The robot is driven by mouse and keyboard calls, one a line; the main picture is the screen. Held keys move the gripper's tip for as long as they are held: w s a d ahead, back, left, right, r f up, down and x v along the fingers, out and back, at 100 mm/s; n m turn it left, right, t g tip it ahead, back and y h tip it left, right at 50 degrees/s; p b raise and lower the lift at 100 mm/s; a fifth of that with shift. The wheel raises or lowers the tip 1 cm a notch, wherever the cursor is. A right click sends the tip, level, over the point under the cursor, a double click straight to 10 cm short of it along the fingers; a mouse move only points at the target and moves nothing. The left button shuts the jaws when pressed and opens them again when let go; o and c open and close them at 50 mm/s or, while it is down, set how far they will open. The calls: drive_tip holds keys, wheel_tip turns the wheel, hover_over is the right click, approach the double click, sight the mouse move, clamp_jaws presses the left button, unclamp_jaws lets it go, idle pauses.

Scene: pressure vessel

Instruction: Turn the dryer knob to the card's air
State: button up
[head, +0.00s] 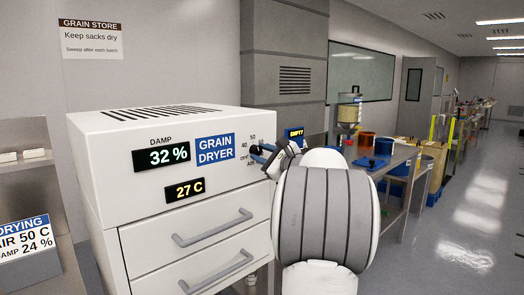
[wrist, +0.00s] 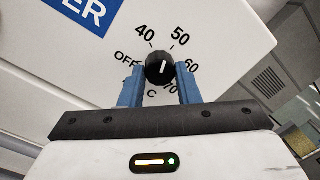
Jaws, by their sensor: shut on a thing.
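The white grain dryer (head: 97,150) has a black dial knob (wrist: 160,68) at the right of its front. My gripper (wrist: 160,80) is shut on the knob, one blue finger on each side. The knob's white pointer aims up and slightly right in the wrist view, between 40 and 50 and nearer 50. The dial also has OFF, 60 and 70. In the head view my gripper (head: 262,152) covers most of the knob. The drying card (head: 30,238), cut by the left edge, reads AIR 50 C and DAMP 24 %.
Two drawers with grey handles (head: 212,228) are below. A steel bench (head: 400,158) with containers stands at right, beside open floor (head: 465,215).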

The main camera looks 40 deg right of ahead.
drive_tip(key=shift+m+p, duration=0.95)
drive_tip(key=shift+m, duration=1.05)
drive_tip(key=shift+f, duration=0.1)
drive_tip(key=o, duration=1)
drive_tip(key=shift+c, duration=0.2)
drive_tip(key=s, duration=0.7)
drive_tip(key=shift+s+d+b, duration=0.15)
drive_tip(key=shift+s+b, duration=0.15)
drive_tip(key=shift+s, duration=0.1)
drive_tip(key=shift+f, duration=0.1)
